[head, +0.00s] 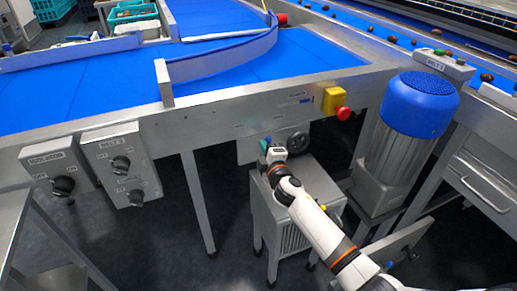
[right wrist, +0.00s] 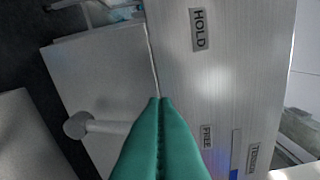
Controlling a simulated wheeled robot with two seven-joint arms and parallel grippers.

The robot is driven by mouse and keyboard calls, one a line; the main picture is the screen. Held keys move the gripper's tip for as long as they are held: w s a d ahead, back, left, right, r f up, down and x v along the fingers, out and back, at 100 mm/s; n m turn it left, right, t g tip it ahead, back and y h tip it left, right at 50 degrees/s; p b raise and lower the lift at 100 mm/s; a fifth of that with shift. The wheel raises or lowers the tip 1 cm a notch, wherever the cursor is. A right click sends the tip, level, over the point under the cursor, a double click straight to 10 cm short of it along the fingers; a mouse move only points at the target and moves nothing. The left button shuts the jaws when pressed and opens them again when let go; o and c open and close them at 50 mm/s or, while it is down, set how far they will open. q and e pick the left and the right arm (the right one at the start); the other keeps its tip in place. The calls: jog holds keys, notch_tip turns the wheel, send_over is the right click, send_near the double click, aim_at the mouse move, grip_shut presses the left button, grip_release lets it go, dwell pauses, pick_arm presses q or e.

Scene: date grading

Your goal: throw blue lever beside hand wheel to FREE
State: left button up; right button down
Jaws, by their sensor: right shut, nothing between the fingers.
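My right gripper (head: 265,144) reaches the metal panel under the conveyor's front rail, just left of the dark hand wheel (head: 298,141). In the right wrist view its teal fingers (right wrist: 160,101) are shut and empty, in front of the panel face. That face bears a HOLD label (right wrist: 199,29) and a FREE label (right wrist: 206,136). Beside FREE is a narrow strip with a small blue part (right wrist: 234,174) at the picture's bottom edge; I cannot tell if it is the lever. My left gripper is out of view.
A yellow box with a red stop button (head: 343,113) sits on the rail above right. A blue-capped motor (head: 420,105) stands right of my arm. Control boxes with knobs (head: 120,165) hang at left. A grey cabinet (head: 292,220) stands below the gripper.

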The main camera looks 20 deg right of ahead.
jog(key=shift+d+r+m+p, duration=0.15)
jog(key=shift+d+m+p, duration=0.25)
jog(key=shift+d+m, duration=0.6)
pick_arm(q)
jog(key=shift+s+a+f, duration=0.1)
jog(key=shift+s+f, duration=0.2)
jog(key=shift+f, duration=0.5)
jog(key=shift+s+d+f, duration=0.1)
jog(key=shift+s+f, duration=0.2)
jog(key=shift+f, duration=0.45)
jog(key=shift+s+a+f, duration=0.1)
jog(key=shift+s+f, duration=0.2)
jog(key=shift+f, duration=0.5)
pick_arm(e)
jog(key=shift+d+f+m, duration=0.2)
jog(key=shift+d+m, duration=0.2)
jog(key=shift+m, duration=0.5)
pick_arm(q)
jog(key=shift+p, duration=0.4)
pick_arm(e)
jog(key=shift+r, duration=0.1)
